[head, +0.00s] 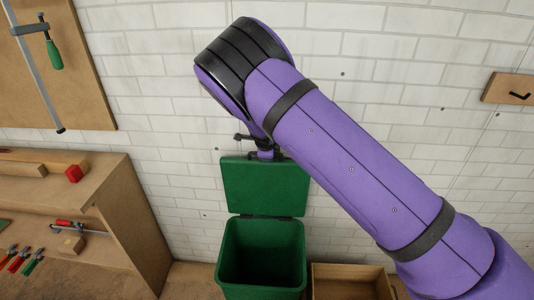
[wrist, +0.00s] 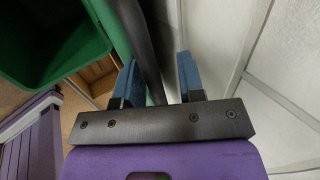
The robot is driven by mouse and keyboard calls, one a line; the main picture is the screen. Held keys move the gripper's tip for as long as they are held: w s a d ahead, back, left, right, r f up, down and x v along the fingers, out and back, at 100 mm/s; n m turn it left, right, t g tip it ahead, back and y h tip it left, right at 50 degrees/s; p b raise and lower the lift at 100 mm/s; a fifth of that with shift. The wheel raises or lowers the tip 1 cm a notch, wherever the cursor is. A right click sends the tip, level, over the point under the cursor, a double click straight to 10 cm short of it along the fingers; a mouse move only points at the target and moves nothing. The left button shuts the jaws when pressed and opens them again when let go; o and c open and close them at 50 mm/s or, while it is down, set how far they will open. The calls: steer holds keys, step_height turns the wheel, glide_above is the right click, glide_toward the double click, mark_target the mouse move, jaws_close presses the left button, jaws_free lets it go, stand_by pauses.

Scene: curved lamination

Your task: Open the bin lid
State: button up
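The green bin (head: 262,262) stands on the floor by the wall, and its dark inside shows from above. Its green lid (head: 265,186) stands raised, almost upright, at the bin's back edge. My gripper (wrist: 158,66) is at the lid's top edge in the head view, its fingertips partly hidden there. In the wrist view its two blue fingers are apart. A dark bar runs between them, close to the left finger and clear of the right one; I cannot tell what it belongs to. The open bin (wrist: 45,40) fills the upper left of the wrist view.
A white brick wall (head: 370,110) is close behind the lid. A wooden workbench (head: 125,215) with clamps stands at the left. An open wooden box (head: 350,272) sits right of the bin. A wooden board with a clamp (head: 75,95) hangs at upper left.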

steer(key=v, duration=1)
steer(key=shift+s+r, duration=0.2)
steer(key=shift+r, duration=0.15)
steer(key=shift+c, duration=0.2)
